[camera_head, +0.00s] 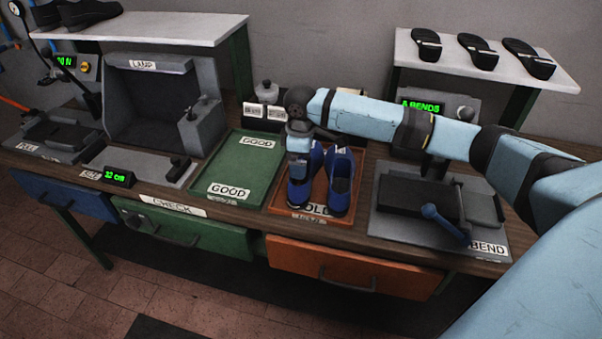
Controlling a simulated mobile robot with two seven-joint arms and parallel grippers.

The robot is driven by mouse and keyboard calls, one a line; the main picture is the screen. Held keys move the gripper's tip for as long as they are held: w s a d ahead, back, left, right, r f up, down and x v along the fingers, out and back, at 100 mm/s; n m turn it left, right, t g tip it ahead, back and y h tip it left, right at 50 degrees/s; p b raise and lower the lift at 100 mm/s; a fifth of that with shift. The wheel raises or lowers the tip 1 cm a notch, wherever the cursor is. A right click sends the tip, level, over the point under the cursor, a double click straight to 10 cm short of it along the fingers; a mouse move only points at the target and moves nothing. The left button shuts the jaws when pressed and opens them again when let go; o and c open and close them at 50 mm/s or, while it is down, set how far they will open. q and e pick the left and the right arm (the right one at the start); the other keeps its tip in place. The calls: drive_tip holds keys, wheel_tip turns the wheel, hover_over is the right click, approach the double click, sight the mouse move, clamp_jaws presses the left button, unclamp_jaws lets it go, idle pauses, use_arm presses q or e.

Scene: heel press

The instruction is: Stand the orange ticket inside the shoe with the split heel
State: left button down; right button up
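A pair of blue shoes stands in the orange-brown tray (275,207) labelled HOLD: a left shoe (300,193) and a right shoe (340,184). I cannot make out a split heel on either. My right gripper (298,178) reaches in from the right and points down over the left shoe, covering part of it. Its fingertips are too small and dark against the shoe to tell open from shut, or whether they hold anything. I cannot make out an orange ticket. My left gripper is not in view.
An empty green tray (228,172) labelled GOOD lies left of the shoes. Two white labelled boxes (252,111) stand behind. A bend press (420,200) is at right, a lamp booth (150,100) at left.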

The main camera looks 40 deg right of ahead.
wheel_tip(320, 180, up, 6)
drive_tip(key=shift+f, duration=0.15)
idle(0.6)
